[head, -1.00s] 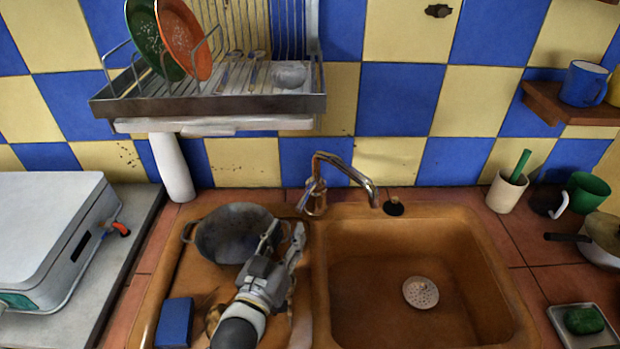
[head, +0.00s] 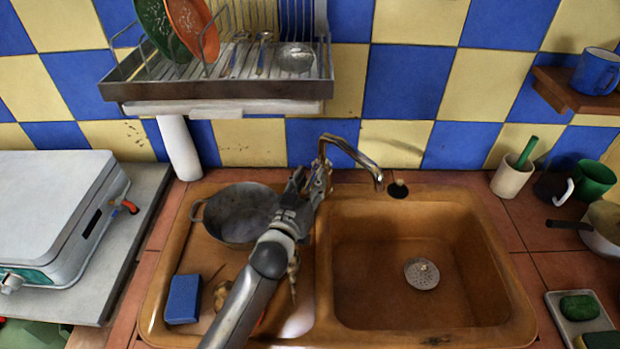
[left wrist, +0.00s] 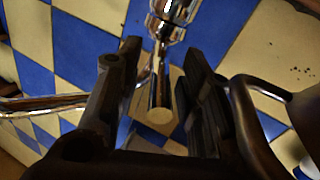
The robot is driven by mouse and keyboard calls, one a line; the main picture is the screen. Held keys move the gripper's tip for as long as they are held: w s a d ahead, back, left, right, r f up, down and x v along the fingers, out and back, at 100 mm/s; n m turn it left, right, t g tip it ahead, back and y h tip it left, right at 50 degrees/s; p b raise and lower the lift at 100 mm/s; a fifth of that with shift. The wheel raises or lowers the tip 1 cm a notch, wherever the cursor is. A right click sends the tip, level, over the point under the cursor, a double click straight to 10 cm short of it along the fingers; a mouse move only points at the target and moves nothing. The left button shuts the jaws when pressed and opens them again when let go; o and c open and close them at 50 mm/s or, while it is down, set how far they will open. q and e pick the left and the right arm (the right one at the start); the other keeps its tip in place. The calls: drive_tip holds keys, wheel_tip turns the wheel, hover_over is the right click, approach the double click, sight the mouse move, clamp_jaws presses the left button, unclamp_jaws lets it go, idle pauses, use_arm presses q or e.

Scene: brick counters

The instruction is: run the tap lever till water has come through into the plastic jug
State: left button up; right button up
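The chrome tap (head: 352,150) stands behind the brown sink, its spout over the right basin (head: 420,285). No water shows. My left gripper (head: 309,180) is at the tap's body, left of the spout. In the left wrist view the tap lever (left wrist: 161,92), a chrome stem with a pale round end, lies between the fingers of my left gripper (left wrist: 160,95). The fingers are open, with gaps on both sides of the lever. In the head view the gripper partly hides the tap's base and lever. I cannot make out a plastic jug. My right gripper is out of view.
A grey two-handled pot (head: 238,213) stands left of my gripper on the drainer, with a blue sponge (head: 183,299) nearer. A dish rack (head: 220,95) hangs above. The right basin holds only a round strainer (head: 422,274).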

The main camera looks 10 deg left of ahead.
use_arm(q)
drive_tip(key=shift+w, duration=0.25)
drive_tip(key=shift+c, duration=0.2)
clamp_jaws()
